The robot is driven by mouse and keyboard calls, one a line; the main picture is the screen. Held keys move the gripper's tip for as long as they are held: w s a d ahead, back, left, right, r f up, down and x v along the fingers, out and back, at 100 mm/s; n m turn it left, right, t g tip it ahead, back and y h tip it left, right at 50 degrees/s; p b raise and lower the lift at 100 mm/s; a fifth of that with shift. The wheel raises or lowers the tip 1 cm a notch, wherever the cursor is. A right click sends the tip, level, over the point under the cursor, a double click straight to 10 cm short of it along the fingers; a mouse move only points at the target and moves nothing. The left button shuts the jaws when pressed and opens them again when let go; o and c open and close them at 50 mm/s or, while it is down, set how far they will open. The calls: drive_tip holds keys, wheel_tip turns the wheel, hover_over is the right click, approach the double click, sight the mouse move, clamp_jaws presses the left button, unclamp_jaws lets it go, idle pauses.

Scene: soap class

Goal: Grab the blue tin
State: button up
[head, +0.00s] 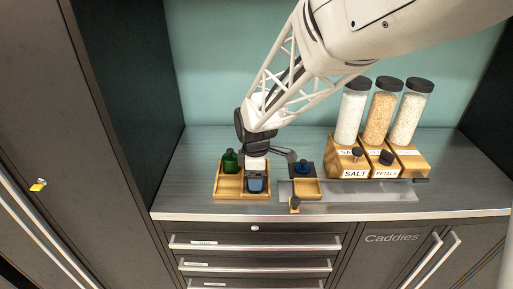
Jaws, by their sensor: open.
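My gripper (271,161) is open and hangs low over the trays on the counter. Two small blue items are in view, and they are too small to tell for certain which is a tin. One blue item (257,185) stands in the right part of the left wooden tray (228,194), just below my gripper, which hides its upper part. I cannot tell whether they touch. A darker blue item (302,167) sits at the back of the right tray (308,188), to the right of my gripper. A green bottle (230,161) stands in the left tray's left part.
Three tall jars with black lids (383,108) stand in wooden dispensers (350,163) at the back right. A flat pale strip (385,191) lies in front of them. A small dark-topped wooden piece (295,204) is near the counter's front edge. The counter's left end (190,175) is clear.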

drive_tip(key=shift+f, duration=0.55)
drive_tip(key=c, duration=0.8)
drive_tip(key=shift+r, duration=0.15)
drive_tip(key=shift+r, duration=0.85)
drive_tip(key=shift+s+r, duration=0.15)
drive_tip(key=shift+r, duration=0.75)
drive_tip(key=s+d, duration=0.2)
drive_tip(key=s, duration=0.5)
drive_tip(key=s+d+r, duration=0.1)
drive_tip(key=s+d, duration=0.2)
drive_tip(key=s, duration=0.4)
drive_tip(key=shift+s+r, duration=0.15)
drive_tip(key=shift+s, duration=0.25)
